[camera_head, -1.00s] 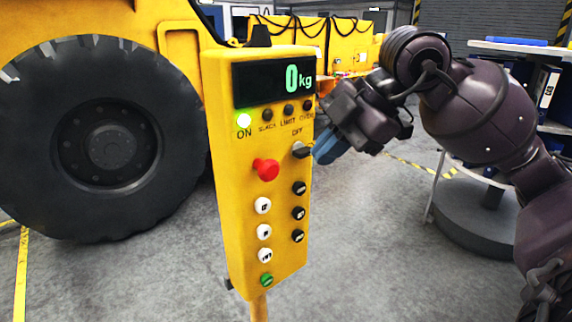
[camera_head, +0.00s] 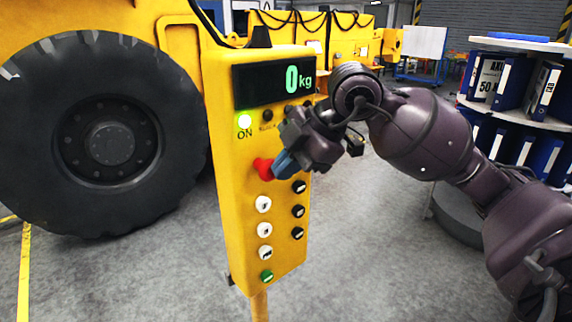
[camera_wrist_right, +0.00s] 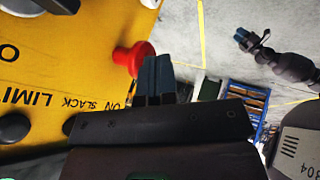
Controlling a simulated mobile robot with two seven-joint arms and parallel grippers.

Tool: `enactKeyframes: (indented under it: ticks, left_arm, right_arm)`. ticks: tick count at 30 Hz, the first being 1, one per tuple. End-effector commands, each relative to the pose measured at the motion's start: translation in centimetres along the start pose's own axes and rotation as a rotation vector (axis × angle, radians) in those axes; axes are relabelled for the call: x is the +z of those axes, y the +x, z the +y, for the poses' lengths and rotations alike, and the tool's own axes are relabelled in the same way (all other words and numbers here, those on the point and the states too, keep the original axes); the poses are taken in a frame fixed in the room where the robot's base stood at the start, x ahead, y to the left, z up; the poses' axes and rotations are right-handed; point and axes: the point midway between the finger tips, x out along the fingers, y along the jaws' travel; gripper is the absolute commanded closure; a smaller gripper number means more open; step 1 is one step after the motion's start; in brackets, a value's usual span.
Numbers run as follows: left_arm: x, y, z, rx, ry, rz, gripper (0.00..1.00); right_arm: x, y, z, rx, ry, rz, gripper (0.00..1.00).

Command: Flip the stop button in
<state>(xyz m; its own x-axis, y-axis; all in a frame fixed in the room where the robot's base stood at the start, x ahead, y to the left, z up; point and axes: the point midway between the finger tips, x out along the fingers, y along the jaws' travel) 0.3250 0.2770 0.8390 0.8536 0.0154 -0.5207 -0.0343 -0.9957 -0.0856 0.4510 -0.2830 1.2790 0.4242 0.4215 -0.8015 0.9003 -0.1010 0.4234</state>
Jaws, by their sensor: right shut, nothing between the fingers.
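The red stop button (camera_head: 264,168) sticks out from the front of a yellow control box (camera_head: 238,205). In the right wrist view the red button (camera_wrist_right: 134,58) stands out from the yellow panel, just left of my fingertips. My right gripper (camera_head: 284,164) is shut and empty, its blue fingers at the button's right side. In the right wrist view the fingers (camera_wrist_right: 156,76) look very close to the button's head; I cannot tell whether they touch it. The arm hides the OFF switch area. My left gripper is not in the head view.
The box's display (camera_head: 273,80) reads 0 kg and the green ON lamp (camera_head: 245,121) is lit. White, black and green buttons (camera_head: 266,276) sit lower on the panel. A large tyre (camera_head: 95,140) stands left; a shelf with blue binders (camera_head: 512,85) stands right.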

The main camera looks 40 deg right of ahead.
Motion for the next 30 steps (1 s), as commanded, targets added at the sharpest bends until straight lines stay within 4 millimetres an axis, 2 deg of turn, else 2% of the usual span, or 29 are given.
enactKeyframes:
  ticks: [7, 15, 30]
  left_arm:
    - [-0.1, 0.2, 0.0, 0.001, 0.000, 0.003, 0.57]
    - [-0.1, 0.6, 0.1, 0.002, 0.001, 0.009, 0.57]
    - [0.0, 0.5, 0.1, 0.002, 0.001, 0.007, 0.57]
  right_arm:
    - [0.0, 0.1, 0.2, 0.000, 0.000, 0.001, 1.00]
    - [0.1, 1.1, 2.0, 0.002, 0.000, 0.001, 1.00]
    - [0.3, 1.0, 2.5, 0.010, 0.002, 0.002, 1.00]
